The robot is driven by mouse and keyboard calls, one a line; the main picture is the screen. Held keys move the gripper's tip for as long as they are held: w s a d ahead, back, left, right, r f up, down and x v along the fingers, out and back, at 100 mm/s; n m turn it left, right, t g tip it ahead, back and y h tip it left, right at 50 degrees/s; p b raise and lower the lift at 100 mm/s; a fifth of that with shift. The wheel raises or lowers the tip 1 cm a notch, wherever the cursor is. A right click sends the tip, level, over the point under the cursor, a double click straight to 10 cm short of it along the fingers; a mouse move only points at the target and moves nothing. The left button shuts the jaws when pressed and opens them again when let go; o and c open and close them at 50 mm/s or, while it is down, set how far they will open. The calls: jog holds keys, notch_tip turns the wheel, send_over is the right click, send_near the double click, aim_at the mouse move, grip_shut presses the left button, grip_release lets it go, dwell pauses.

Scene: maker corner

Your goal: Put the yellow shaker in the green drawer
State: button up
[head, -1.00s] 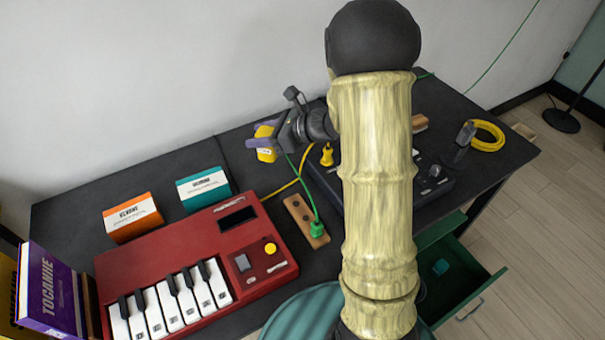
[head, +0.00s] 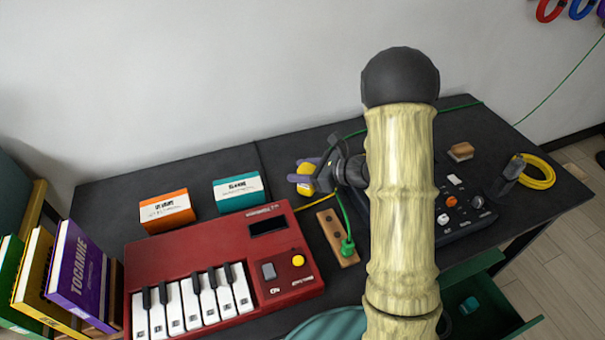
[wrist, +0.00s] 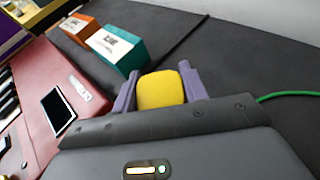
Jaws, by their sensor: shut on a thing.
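The yellow shaker (wrist: 161,89) sits between the two purple fingers of my gripper (wrist: 160,92) in the wrist view, and the gripper is shut on it. In the head view the shaker (head: 305,170) shows at my gripper (head: 303,178), over the back of the black desk, right of the teal box. My arm hides part of the desk. The green drawer (head: 515,328) is at the lower right below the desk top, pulled open, with a small teal thing (head: 469,305) inside. My arm hides its left part.
A red keyboard (head: 222,262), an orange box (head: 166,211) and a teal box (head: 238,191) are on the desk. A wooden power strip (head: 336,238) with a green plug, a black mixer (head: 475,204) and a yellow cable coil (head: 537,172) lie further right.

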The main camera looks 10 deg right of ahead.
jog(key=shift+f, duration=0.55)
jog(key=shift+f, duration=0.1)
jog(key=o, duration=1)
jog(key=shift+r, duration=0.2)
jog(key=v, duration=1.2)
jog(key=shift+f+p, duration=0.15)
jog(key=shift+p, duration=0.15)
